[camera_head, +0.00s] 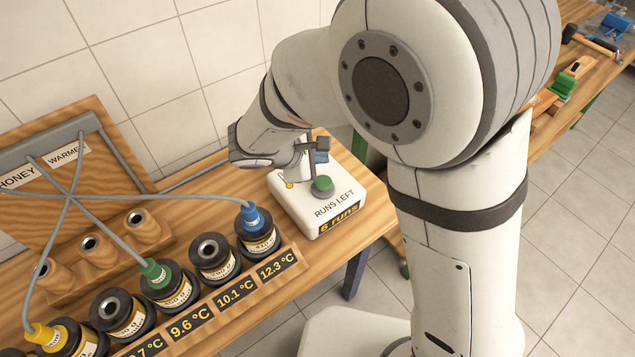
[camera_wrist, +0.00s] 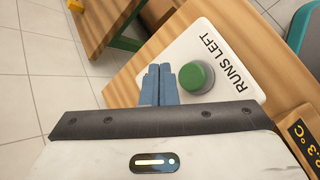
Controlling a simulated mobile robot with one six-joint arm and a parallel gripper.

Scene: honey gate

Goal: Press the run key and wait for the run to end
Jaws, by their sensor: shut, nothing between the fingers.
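The run key is a round green button (camera_head: 323,184) on a white box (camera_head: 345,205) marked "RUNS LEFT", whose display (camera_head: 339,220) reads "6 runs". A small amber spot (camera_head: 289,185) shows on the box's top. In the wrist view the green button (camera_wrist: 196,77) stands just right of my fingertips. My gripper (camera_head: 320,157) is shut and empty, its blue fingers (camera_wrist: 160,70) together over the box beside the button. I cannot tell their height above the box. Part of the box is hidden behind my gripper.
Black jars stand in a row left of the box, with a blue plug (camera_head: 252,215), a green plug (camera_head: 155,272) and a yellow plug (camera_head: 40,335) on cables. Two jars between them are open-topped. Temperature displays (camera_head: 237,295) line the front. A wooden panel (camera_head: 90,150) stands behind.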

